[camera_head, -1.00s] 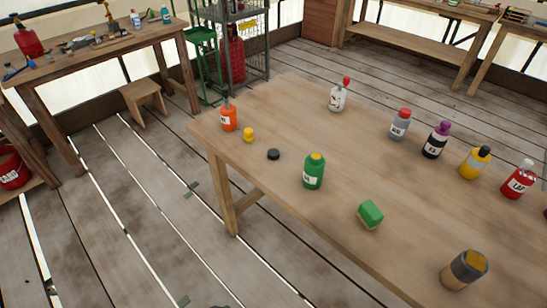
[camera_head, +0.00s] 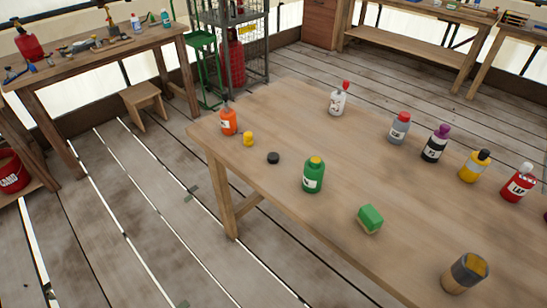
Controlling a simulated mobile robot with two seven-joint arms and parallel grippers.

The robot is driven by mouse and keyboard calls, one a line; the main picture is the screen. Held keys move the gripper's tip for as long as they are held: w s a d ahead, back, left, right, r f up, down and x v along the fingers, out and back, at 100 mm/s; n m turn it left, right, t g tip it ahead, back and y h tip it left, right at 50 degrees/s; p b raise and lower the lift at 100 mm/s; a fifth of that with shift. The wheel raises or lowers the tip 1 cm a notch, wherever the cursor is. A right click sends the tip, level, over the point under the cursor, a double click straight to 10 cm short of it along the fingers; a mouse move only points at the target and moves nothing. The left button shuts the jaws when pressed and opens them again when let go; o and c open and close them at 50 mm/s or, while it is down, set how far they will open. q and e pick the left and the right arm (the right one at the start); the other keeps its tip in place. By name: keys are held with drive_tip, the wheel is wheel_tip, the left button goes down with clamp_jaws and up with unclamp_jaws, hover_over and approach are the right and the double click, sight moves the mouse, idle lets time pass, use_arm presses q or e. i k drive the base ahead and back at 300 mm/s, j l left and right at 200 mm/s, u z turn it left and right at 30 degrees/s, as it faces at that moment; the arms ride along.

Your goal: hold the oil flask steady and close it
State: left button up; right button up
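Several labelled bottles stand upright on the wooden table (camera_head: 290,108); their labels are too small to read surely, so I cannot tell which is the oil flask. A green bottle (camera_head: 313,179) with a yellow top stands near the front left edge. A small black round piece, perhaps a cap (camera_head: 273,158), lies to its left. A small yellow piece (camera_head: 248,139) stands beside an orange bottle (camera_head: 229,122) at the left corner. Neither of my grippers is in view.
A white bottle with a red top (camera_head: 338,102), and grey (camera_head: 399,130), black (camera_head: 435,147), yellow (camera_head: 474,168) and red (camera_head: 518,186) bottles stand farther back and right. The table's middle is clear.

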sight(313, 168)
drive_tip(key=j+z, duration=0.15)
drive_tip(key=z, duration=0.75)
drive_tip(key=j+z, duration=0.4)
drive_tip(key=i+j+z, duration=0.1)
drive_tip(key=j+z, duration=0.25)
drive_tip(key=k+j+z, duration=0.15)
drive_tip(key=j, duration=0.35)
drive_tip(key=j+z, duration=0.15)
drive_tip(key=j, duration=0.35)
drive_tip(key=k+j, duration=0.1)
drive_tip(key=j, duration=0.35)
drive_tip(key=k+j, duration=0.15)
drive_tip(key=j, duration=0.3)
